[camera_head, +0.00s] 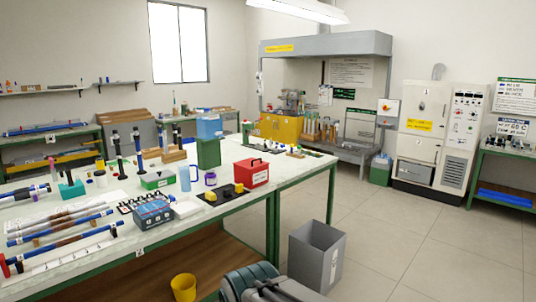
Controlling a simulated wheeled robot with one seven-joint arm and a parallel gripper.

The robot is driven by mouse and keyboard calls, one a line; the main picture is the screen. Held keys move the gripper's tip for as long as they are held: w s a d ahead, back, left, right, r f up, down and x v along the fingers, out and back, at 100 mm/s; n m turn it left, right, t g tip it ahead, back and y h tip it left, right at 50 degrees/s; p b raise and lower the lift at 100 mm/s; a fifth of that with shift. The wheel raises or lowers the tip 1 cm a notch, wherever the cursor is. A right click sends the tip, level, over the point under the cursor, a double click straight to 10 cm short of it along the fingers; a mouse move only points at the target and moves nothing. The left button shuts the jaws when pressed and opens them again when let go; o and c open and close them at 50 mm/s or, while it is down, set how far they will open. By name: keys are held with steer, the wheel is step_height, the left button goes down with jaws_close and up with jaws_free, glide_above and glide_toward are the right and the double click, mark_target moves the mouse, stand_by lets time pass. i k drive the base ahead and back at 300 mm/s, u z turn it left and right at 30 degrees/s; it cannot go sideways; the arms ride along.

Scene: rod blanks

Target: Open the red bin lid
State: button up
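A red box (251,172) with a dark handle on top stands on the right part of the long worktable (225,212). It is the only red, bin-like thing I can make out, and its top looks closed. I cannot tell for sure whether it is the red bin. Dark grey parts of my own arm show at the bottom centre, in front of the table and well apart from the red box. My gripper's fingers are not in view.
A grey open bin (317,255) stands on the floor right of the table, near my arm. A yellow bucket (183,288) is below the table. A black tray with yellow pieces (222,194) lies left of the red box. The floor at right is clear.

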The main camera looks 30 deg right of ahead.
mark_target(251, 163)
steer(key=z, duration=0.85)
steer(key=i, duration=1.15)
steer(key=z, duration=0.6)
steer(key=i, duration=1.75)
steer(key=u, duration=0.95)
steer(key=i, duration=0.85)
steer(key=u, duration=0.45)
